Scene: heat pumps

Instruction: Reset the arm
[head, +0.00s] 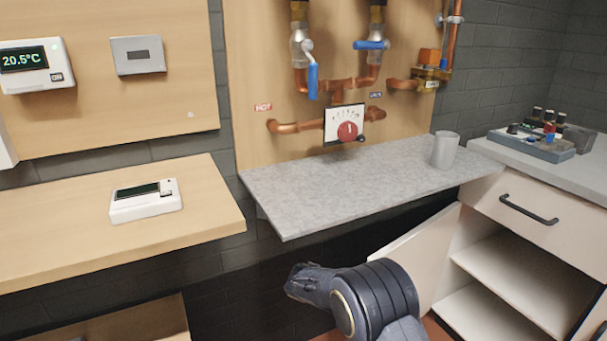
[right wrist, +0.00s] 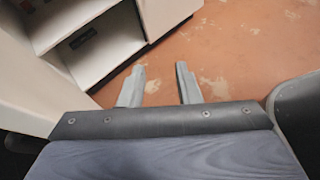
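My right arm (head: 370,300) comes in at the bottom of the head view, bent in front of the grey counter and below its top. In that view its gripper is not clearly visible. In the right wrist view my right gripper (right wrist: 160,86) has two grey fingers set apart with nothing between them. It points down over the reddish floor (right wrist: 225,65), beside an open white cabinet. My left gripper is in neither view.
A grey counter (head: 330,187) holds a grey cup (head: 445,149). A wooden shelf (head: 60,235) bears a white thermostat (head: 146,200). A cabinet door (head: 420,250) stands open near my arm.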

